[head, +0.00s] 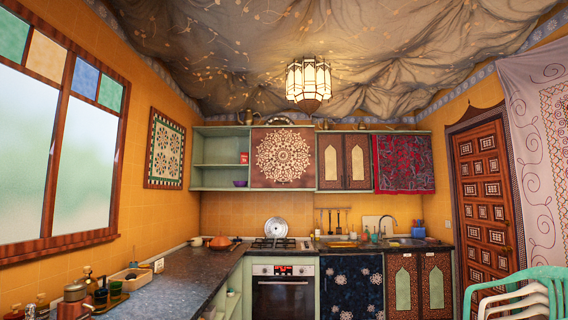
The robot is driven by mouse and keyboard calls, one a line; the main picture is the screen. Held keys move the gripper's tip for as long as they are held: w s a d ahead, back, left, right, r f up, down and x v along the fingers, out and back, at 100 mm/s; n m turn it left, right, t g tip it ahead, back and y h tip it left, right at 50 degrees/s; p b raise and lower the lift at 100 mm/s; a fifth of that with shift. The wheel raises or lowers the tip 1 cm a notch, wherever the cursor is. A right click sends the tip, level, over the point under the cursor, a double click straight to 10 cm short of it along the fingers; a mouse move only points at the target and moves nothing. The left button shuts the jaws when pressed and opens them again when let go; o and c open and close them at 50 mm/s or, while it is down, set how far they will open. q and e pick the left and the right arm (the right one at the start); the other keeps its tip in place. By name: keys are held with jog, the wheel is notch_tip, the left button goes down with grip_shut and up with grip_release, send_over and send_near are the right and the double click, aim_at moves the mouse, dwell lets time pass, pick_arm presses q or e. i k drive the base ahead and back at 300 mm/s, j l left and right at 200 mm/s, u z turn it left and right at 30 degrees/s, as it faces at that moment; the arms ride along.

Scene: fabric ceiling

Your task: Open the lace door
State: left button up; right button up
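A dark reddish-brown cabinet door with a large pale round lace pattern (284,158) is in the upper wall cabinets, near the middle of the head view. It covers its section, so the inside behind it is hidden. I cannot make out a handle on it. To its left is an open green shelf section (213,178) holding a small red item and a purple bowl. To its right is a pair of brown doors with pale arched panels (345,160). Neither of my grippers shows in the head view.
A dark countertop (190,268) runs along the left wall and back. It carries bottles, an orange pot (220,242) and a stove (279,243) above an oven (283,290). Stacked chairs (525,295) stand front right. A hanging lamp (308,82) is overhead.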

aim_at(282, 157)
jog(key=i+l+z, duration=0.1)
jog(key=i+z, duration=0.4)
jog(key=i, duration=3.25)
jog(key=j+u, duration=0.05)
